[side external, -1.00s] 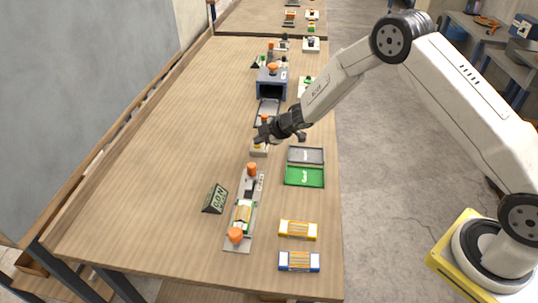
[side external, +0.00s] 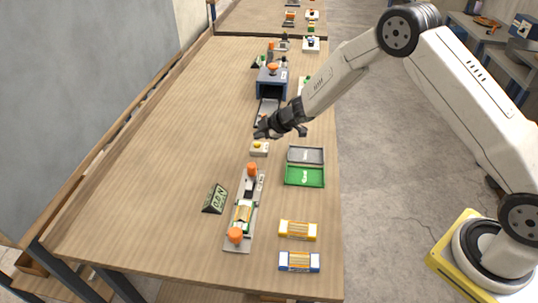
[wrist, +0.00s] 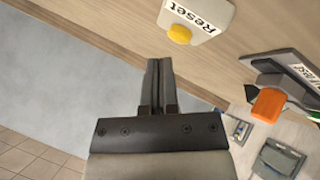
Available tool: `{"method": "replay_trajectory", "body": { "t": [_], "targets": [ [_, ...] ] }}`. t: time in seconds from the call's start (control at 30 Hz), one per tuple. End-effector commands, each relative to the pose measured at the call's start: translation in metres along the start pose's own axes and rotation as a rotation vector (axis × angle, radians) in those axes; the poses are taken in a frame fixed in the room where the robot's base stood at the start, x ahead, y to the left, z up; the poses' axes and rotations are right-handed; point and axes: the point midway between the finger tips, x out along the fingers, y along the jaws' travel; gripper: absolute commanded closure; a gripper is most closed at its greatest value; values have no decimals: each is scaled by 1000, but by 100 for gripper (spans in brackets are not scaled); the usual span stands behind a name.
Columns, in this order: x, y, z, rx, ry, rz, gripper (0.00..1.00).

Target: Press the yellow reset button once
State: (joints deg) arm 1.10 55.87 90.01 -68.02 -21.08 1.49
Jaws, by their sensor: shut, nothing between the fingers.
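The yellow reset button (side external: 257,145) sits on a small pale box (side external: 260,152) on the table in the side view. In the wrist view the yellow button (wrist: 179,34) and the white box labelled "Reset" (wrist: 208,14) are at the top, beyond my fingertips. My gripper (side external: 261,131) is shut and empty. It is above and a little behind the box in the side view, apart from the button. In the wrist view my two fingers (wrist: 158,66) are together.
A tape fixture with orange knobs (side external: 251,170) stands in front of the box. Grey and green trays (side external: 304,176) lie to the right. A blue-grey machine (side external: 271,83) stands behind my gripper. A black sign (side external: 215,199) stands at left. The table's left side is clear.

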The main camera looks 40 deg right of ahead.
Motion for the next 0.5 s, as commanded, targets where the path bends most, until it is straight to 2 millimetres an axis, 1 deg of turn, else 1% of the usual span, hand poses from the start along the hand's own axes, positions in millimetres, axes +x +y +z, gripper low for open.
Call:
{"method": "replay_trajectory", "body": {
  "t": [0.5],
  "targets": [
    [-25, 18, -18, -1, 1, 2, 100]
  ]
}}
